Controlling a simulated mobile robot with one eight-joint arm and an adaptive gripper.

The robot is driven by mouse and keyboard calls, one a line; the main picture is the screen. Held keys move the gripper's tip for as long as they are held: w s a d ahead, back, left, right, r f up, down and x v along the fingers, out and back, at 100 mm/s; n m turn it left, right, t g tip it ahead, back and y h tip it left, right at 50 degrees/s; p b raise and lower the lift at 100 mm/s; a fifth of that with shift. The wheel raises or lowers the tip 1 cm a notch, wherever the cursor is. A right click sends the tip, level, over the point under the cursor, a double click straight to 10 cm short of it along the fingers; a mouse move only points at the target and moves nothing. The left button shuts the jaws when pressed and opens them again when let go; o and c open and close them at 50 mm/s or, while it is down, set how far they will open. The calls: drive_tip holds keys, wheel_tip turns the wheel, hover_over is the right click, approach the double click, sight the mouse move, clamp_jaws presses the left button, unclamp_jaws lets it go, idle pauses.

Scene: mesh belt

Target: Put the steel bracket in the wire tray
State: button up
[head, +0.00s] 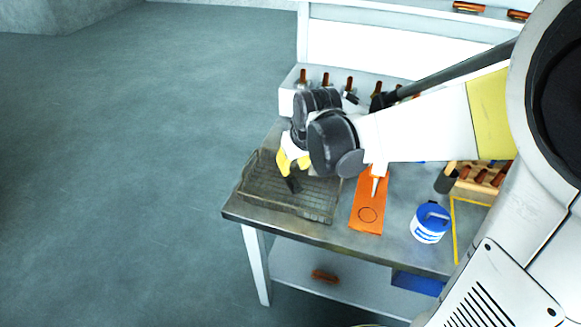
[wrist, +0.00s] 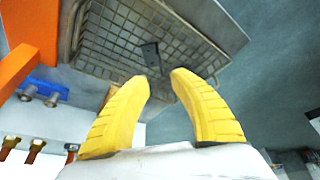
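The wire tray (head: 318,207) is a dark, shallow mesh tray at the left end of the bench. It also fills the top of the wrist view (wrist: 105,45). The steel bracket (head: 293,185) is a small dark piece just below my fingertips, within the tray's outline. In the wrist view the bracket (wrist: 151,56) shows against the mesh, just beyond the fingertips. I cannot tell whether it touches the mesh. My gripper (head: 293,172) has yellow fingers and points down over the tray. In the wrist view the fingers (wrist: 161,79) stand apart with a clear gap.
An orange strip (head: 368,215) lies right of the tray, with a blue-and-white tub (head: 431,224) further right. A wooden rack (head: 480,180) stands at the right. Several orange-handled tools line the back. The bench's front edge is close to the tray.

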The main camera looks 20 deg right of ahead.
drive_tip(key=s+r+m+t, duration=0.1)
drive_tip(key=s+r, duration=0.3)
drive_tip(key=s, duration=0.4)
drive_tip(key=s+r+t, duration=0.1)
drive_tip(key=s+r, duration=0.4)
drive_tip(key=s, duration=0.4)
drive_tip(key=shift+d+r+m+t+p, duration=0.2)
drive_tip(key=shift+d+m+t+p, duration=0.1)
drive_tip(key=shift+d+m, duration=0.1)
drive_tip(key=shift+f+b, duration=0.95)
drive_tip(key=shift+f, duration=0.05)
